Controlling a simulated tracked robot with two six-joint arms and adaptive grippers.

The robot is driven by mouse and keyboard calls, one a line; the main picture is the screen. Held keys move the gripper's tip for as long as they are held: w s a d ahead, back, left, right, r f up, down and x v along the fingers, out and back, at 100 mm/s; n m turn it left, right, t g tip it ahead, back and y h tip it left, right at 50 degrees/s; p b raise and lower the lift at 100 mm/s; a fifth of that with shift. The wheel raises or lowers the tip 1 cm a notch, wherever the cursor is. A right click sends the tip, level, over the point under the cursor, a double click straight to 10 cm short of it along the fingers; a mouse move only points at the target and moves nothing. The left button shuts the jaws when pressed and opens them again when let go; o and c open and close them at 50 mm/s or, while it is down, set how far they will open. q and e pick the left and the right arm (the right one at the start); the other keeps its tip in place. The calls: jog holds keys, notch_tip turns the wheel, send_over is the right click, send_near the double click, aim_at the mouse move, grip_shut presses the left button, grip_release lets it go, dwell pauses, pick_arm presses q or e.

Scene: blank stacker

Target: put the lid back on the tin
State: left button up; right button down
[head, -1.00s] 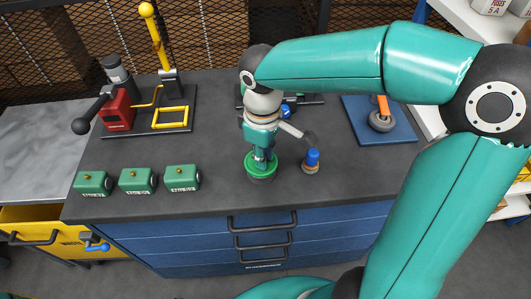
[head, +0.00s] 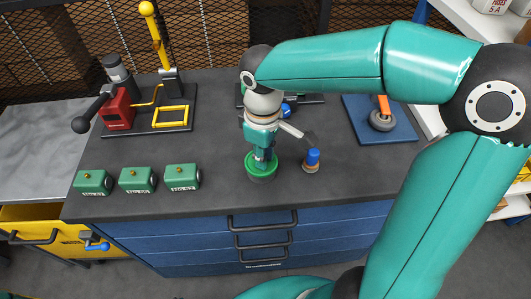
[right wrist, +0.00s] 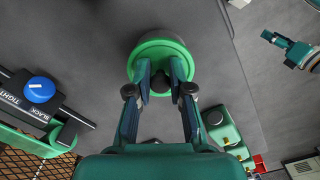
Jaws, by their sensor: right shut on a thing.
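The green lid (head: 249,165) is a round disc at the front middle of the bench. It shows as a green ring in the right wrist view (right wrist: 140,52). My right gripper (head: 263,160) points down at its middle, and its fingers (right wrist: 166,88) are shut on the lid's centre. The dark tin (head: 261,180) shows as a low round body directly under the lid. I cannot tell whether the lid is fully seated on it.
A blue-capped small item (head: 312,158) stands close right of the tin. Several green boxes, one of them here (head: 182,177), line the front left. A red and yellow press (head: 118,108) stands at the back left, a blue mat (head: 360,130) at the right. The bench front edge is near.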

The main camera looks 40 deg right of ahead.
dwell(0.3)
jog(key=c, duration=1)
grip_release()
jog(key=shift+o, duration=0.5)
jog(key=o, duration=0.4)
jog(key=shift+r, duration=0.1)
jog(key=shift+r+p, duration=0.35)
jog(key=shift+p, duration=0.05)
jog(key=shift+r+p, duration=2.6)
jog(key=shift+r, duration=0.5)
